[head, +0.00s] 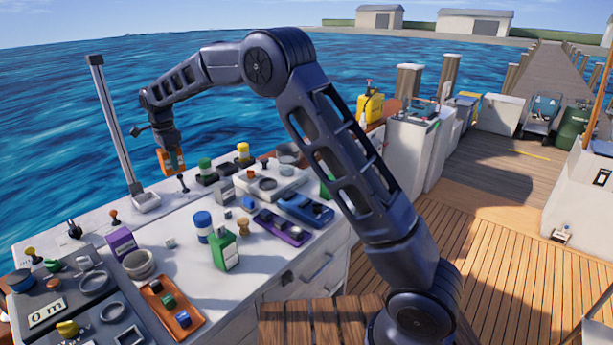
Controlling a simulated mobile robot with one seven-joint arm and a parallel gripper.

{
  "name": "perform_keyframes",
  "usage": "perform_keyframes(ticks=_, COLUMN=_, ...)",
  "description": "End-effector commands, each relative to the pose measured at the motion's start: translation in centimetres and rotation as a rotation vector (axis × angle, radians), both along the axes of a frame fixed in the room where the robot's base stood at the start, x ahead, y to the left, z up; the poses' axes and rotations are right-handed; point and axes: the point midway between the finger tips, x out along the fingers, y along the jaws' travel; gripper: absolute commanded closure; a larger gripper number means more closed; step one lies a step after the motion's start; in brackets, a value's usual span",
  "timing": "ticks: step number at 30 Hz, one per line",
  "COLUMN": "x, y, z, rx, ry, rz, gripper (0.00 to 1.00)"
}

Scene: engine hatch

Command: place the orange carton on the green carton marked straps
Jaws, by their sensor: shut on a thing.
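My gripper (170,152) is shut on the orange carton (164,163) at the far edge of the white counter, left of centre. A dark finger covers part of the carton, and I cannot tell whether its bottom clears the counter. A green carton (224,252) with a white label stands upright near the counter's front edge, nearer the camera and right of my gripper. Its label is too small to read. Another green thing (326,187), partly hidden behind my arm, stands farther right. I cannot tell which one is marked straps.
Beside the green carton stand a blue-and-white jar (203,227) and a tan wooden piece (243,227). A purple tray (280,228), blue tray (306,208) and orange tray (166,305) lie around it. A purple carton (122,243) stands left. A grey post (115,125) rises left of my gripper.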

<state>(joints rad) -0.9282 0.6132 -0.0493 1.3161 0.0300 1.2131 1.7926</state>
Motion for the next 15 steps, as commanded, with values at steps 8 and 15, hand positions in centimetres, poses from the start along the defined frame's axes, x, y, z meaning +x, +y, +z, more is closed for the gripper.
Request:
perform_keyframes(ticks=8, x=4.8, y=-7.7, z=1.7, rx=-0.001, ry=-0.002, rz=-0.094, gripper=0.8)
perform_keyframes(ticks=15, x=8.5, y=-15.7, z=3.3, rx=-0.003, ry=-0.003, rz=-0.188, gripper=0.8)
